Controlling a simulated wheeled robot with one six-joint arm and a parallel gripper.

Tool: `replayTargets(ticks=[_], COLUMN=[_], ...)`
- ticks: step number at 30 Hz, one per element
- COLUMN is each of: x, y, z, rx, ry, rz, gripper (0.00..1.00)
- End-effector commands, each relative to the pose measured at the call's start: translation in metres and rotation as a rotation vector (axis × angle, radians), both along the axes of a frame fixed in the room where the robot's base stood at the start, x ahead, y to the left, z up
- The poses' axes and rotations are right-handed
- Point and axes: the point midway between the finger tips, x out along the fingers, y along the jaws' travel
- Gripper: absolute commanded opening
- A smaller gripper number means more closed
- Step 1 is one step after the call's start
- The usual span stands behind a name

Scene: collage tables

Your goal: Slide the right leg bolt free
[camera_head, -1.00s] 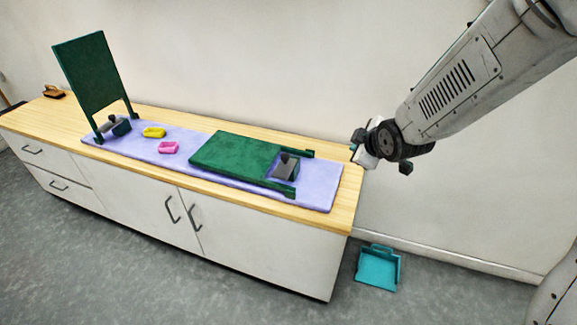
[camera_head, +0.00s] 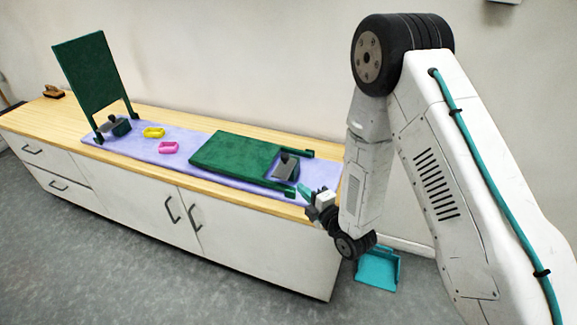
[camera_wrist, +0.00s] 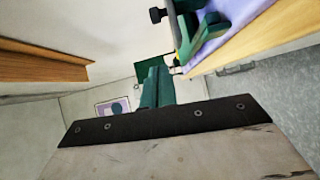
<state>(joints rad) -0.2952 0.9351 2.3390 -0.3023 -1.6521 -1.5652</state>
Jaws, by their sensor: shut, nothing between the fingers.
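A green board (camera_head: 235,155) lies flat on the lilac mat (camera_head: 205,184), its two legs pointing right. The near leg (camera_head: 283,190) ends close to the mat's front edge. A dark grey block with a plate (camera_head: 286,166) sits between the legs. My gripper (camera_head: 304,191), with teal fingers, is shut and empty just right of the near leg's end. In the wrist view the closed fingers (camera_wrist: 153,87) point toward a green leg (camera_wrist: 187,38). A black-headed bolt (camera_wrist: 158,15) sticks out from that leg's side. I cannot tell whether the fingertips touch the leg.
A second green board (camera_head: 88,75) stands upright at the left, with a dark block (camera_head: 120,126) by its legs. A yellow tray (camera_head: 154,132) and a pink tray (camera_head: 168,147) lie between the boards. A teal dustpan (camera_head: 378,269) is on the floor, partly behind my arm.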

Motion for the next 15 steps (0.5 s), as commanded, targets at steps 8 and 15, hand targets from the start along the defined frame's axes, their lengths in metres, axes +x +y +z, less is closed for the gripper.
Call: replayTargets(ticks=[8, 15], x=[0.007, 0.043], y=[0.004, 0.029], z=[0.0, -0.002], rx=[0.001, 0.001], ry=[-0.002, -0.002], rz=[0.0, 0.0], gripper=[0.0, 0.0])
